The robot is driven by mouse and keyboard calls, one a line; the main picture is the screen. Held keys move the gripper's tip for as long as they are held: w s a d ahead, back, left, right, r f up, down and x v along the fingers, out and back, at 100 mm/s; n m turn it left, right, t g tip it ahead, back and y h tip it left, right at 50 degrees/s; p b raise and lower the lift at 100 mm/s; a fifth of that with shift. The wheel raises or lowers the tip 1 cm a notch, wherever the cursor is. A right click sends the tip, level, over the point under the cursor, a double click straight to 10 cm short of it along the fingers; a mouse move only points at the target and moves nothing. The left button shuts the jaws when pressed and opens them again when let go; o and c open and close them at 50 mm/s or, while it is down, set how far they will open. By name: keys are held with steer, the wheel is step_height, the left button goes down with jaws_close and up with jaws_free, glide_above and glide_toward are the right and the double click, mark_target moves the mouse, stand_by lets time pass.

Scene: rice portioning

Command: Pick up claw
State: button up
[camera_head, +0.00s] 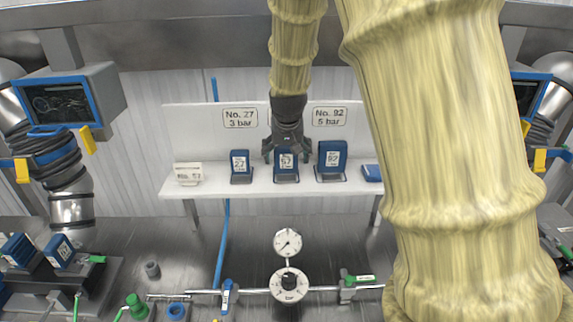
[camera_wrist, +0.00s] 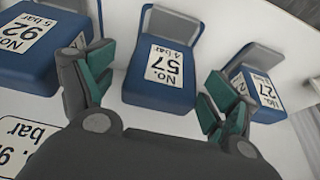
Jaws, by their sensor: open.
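My gripper (camera_head: 286,158) is open above the blue No. 57 block (camera_head: 287,175), the middle one on the white shelf. In the wrist view its fingers with green pads (camera_wrist: 158,92) stand on either side of that block (camera_wrist: 152,97), whose label reads No. 57, 4 bar. I see no clear gap closed on either side, and cannot tell if the pads touch it. Nothing is held. No thing marked as a claw is readable; the blue blocks have grey backs or stands.
The blue No. 27 block (camera_head: 240,178) and No. 92 block (camera_head: 331,172) stand close on either side. A white tag (camera_head: 188,175) is at the shelf's left. A blue piece (camera_head: 371,173) is at its right. The gauges (camera_head: 289,285) and pipe are below.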

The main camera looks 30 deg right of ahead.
steer(key=shift+w+f, duration=0.15)
steer(key=shift+f, duration=0.15)
steer(key=c, duration=1.5)
steer(key=shift+r, duration=0.1)
steer(key=shift+c, duration=0.2)
